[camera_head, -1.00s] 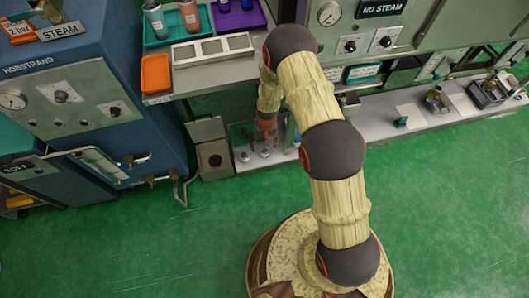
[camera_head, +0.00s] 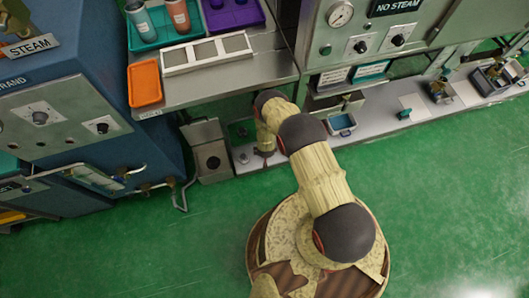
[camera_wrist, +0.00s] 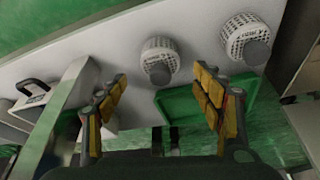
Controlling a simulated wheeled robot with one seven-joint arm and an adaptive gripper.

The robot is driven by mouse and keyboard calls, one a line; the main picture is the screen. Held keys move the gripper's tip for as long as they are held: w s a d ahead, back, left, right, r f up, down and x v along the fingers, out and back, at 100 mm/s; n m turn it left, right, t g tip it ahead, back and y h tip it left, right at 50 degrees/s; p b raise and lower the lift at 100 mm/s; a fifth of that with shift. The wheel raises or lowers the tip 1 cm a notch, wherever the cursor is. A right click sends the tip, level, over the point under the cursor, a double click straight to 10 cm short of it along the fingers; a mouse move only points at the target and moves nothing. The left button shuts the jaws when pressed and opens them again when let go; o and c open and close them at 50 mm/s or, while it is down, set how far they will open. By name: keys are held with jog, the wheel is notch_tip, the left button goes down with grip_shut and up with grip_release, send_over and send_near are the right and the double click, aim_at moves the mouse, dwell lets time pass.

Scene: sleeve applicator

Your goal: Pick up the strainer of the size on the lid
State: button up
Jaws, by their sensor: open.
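Two white perforated strainers with grey knobs stand on a pale shelf in the wrist view: a middle one (camera_wrist: 160,57) and a right one (camera_wrist: 248,38). Both bear small dark print that I cannot read. My gripper (camera_wrist: 160,82) is open and empty, its yellow-padded fingers spread to either side of the middle strainer's line; that strainer lies just beyond the tips. In the head view my gripper (camera_head: 264,154) is low over the shelf, and a small grey-topped piece (camera_head: 243,158) stands left of it. I cannot make out a size marking on a lid.
A green tray (camera_wrist: 180,105) lies by the right finger. A grey bar (camera_wrist: 62,110) and a black-handled item (camera_wrist: 34,88) are at the left. In the head view, an open-lidded grey box (camera_head: 211,161) stands left of my gripper, and a steel table (camera_head: 222,82) overhangs behind.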

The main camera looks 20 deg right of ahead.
jog(key=b+x, duration=0.3)
jog(key=x, duration=0.2)
jog(key=shift+f, duration=0.45)
jog(key=shift+r, duration=0.1)
jog(key=shift+c, duration=1.1)
jog(key=c, duration=1.1)
jog(key=shift+r, duration=0.1)
